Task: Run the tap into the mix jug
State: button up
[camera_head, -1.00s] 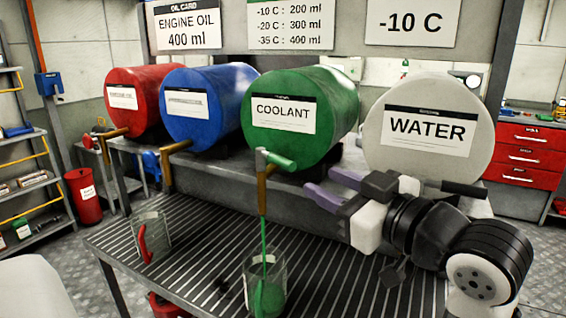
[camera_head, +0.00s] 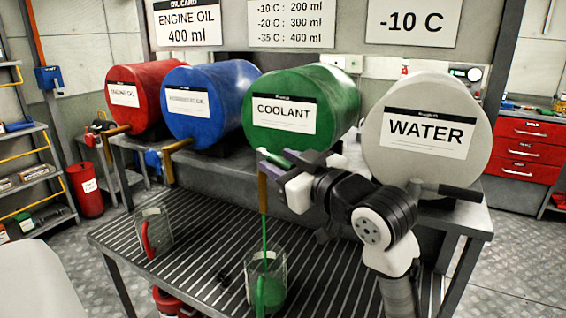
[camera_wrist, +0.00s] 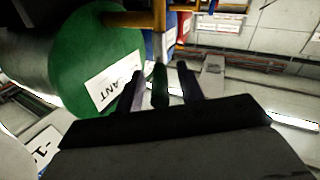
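The green coolant drum (camera_head: 300,110) carries a brass tap (camera_head: 263,190) with a green lever (camera_head: 298,158). A thin green stream (camera_head: 264,235) runs from the tap into the clear jug with a green handle (camera_head: 266,280), which stands under it on the slatted bench. Green shows low in the jug; its exact level is hard to tell from the handle. My gripper (camera_head: 285,165) is at the lever. In the wrist view, the green lever (camera_wrist: 160,85) lies between the two open fingers of my gripper (camera_wrist: 161,85), with gaps on both sides.
A clear jug with a red handle (camera_head: 153,232) stands at left on the slatted bench (camera_head: 200,250). The white water drum (camera_head: 430,125) is right of the coolant drum; blue (camera_head: 205,105) and red (camera_head: 140,98) drums are left. A card reads -10 C (camera_head: 413,22).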

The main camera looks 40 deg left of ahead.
grip_shut()
jog(key=shift+w+n+g, duration=0.4)
jog(key=shift+n+g, duration=0.2)
jog(key=shift+g, duration=0.4)
jog(key=shift+w+n+g, duration=0.35)
jog(key=shift+n+g, duration=0.25)
jog(key=shift+g, duration=0.4)
grip_release()
jog(key=shift+d, duration=0.15)
jog(key=d+b, duration=0.2)
jog(key=d, duration=0.5)
jog(key=shift+w+d, duration=0.1)
jog(key=shift+d, duration=0.05)
